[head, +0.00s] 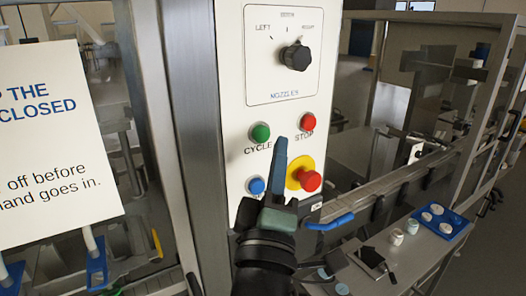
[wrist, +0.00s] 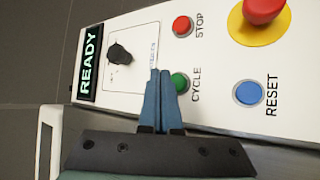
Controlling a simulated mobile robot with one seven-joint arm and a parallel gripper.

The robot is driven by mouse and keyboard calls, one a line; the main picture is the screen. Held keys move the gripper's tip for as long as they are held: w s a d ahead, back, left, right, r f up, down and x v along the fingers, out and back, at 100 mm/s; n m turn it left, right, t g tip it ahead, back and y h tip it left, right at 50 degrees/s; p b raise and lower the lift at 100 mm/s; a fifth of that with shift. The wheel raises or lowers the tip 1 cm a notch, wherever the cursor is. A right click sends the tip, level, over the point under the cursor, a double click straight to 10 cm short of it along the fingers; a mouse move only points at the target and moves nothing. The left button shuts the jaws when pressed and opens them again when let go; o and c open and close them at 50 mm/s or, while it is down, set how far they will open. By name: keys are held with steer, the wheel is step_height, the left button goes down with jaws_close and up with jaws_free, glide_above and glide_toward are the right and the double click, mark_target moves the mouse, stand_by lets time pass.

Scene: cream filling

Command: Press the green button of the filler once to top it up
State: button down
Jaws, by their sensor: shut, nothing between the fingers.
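The green button (head: 261,132), labelled CYCLE, is on the white front panel (head: 231,60) of the filler. It also shows in the wrist view (wrist: 181,83), partly hidden behind the blue fingers. My gripper (head: 281,142) is shut and empty, its fingers together and pointing at the panel. In the head view the fingertips are just right of the green button, below and left of the red STOP button (head: 308,122). In the wrist view the fingertips (wrist: 160,72) overlap the green button's left side. I cannot tell whether they touch the panel.
A blue RESET button (head: 256,186) and a red emergency stop on a yellow ring (head: 297,168) are below. A black NOZZLES knob (head: 296,57) is above. A READY display (wrist: 89,60) is lit. A notice sign (head: 40,140) is at left; a blue tray (head: 440,234) at right.

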mark_target(268, 128)
steer(key=shift+w+a+b, duration=0.4)
steer(key=shift+w+a, duration=0.2)
steer(key=shift+w, duration=0.3)
steer(key=shift+w+a, duration=0.1)
steer(key=shift+w, duration=0.05)
stand_by(1.4)
steer(key=shift+w+a, duration=0.2)
steer(key=shift+w+a+b, duration=0.25)
steer(key=shift+w+b, duration=0.1)
steer(key=shift+b, duration=0.15)
stand_by(0.7)
steer(key=shift+r, duration=0.1)
steer(key=shift+s+d+p, duration=0.5)
steer(key=shift+s+p, duration=0.05)
steer(key=shift+s, duration=0.15)
steer(key=shift+s+d+p, duration=0.75)
steer(key=shift+s+p, duration=0.15)
steer(key=shift+s, duration=0.15)
steer(key=shift+s+d+p, duration=0.75)
steer(key=shift+s+p, duration=0.1)
steer(key=shift+s, duration=0.15)
